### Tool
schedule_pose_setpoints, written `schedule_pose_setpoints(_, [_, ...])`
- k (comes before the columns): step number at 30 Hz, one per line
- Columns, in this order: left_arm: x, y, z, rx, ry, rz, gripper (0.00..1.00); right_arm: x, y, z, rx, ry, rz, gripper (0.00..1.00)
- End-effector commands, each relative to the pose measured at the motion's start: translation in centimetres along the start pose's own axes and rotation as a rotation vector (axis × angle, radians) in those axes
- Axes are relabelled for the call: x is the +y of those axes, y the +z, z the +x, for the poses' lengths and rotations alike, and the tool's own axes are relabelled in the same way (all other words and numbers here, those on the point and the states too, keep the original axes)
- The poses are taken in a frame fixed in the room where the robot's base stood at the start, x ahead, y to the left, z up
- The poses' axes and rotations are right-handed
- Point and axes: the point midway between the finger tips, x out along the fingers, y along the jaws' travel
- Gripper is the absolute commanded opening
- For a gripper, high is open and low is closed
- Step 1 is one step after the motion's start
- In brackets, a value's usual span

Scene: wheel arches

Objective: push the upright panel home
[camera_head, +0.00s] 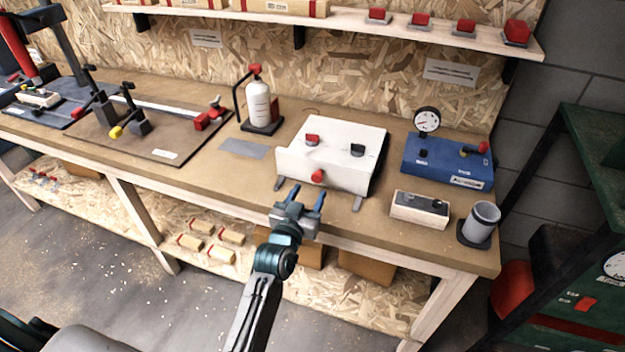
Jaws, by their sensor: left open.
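A white box (345,138) stands on the workbench, with a red and a black knob on top. Its upright front panel (335,179) is white, faces me and carries a red knob (318,176). Dark rails or feet show below both ends of the panel. I cannot tell whether a gap lies between the panel and the box. My left gripper (309,190) is open and empty, its blue fingers pointing toward the panel from just in front of and below the red knob. Whether they touch it is unclear. My right gripper is not in view.
The workbench (225,178) has a blue gauge box (447,160), a small wooden box (420,209) and a grey cup (481,221) on the right. A white bottle (258,103) stands behind left. A green rack (600,160) borders the right side.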

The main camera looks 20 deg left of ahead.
Motion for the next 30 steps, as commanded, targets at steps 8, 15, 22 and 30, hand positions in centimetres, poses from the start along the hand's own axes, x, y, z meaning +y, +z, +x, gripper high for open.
schedule_pose_setpoints(8, [0.0, -0.1, 4.0, -0.002, 0.001, -0.001, 0.51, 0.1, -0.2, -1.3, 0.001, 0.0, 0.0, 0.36])
schedule_pose_setpoints(15, [0.0, 0.1, 4.7, -0.001, 0.0, -0.001, 0.51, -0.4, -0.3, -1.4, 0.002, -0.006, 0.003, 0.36])
schedule_pose_setpoints(22, [0.0, 0.1, 4.6, -0.001, 0.0, -0.001, 0.35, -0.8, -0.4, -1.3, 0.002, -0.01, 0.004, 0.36])
schedule_pose_setpoints(30, [0.0, 0.1, 4.6, -0.001, 0.0, -0.001, 0.0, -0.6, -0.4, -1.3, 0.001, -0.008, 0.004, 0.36])
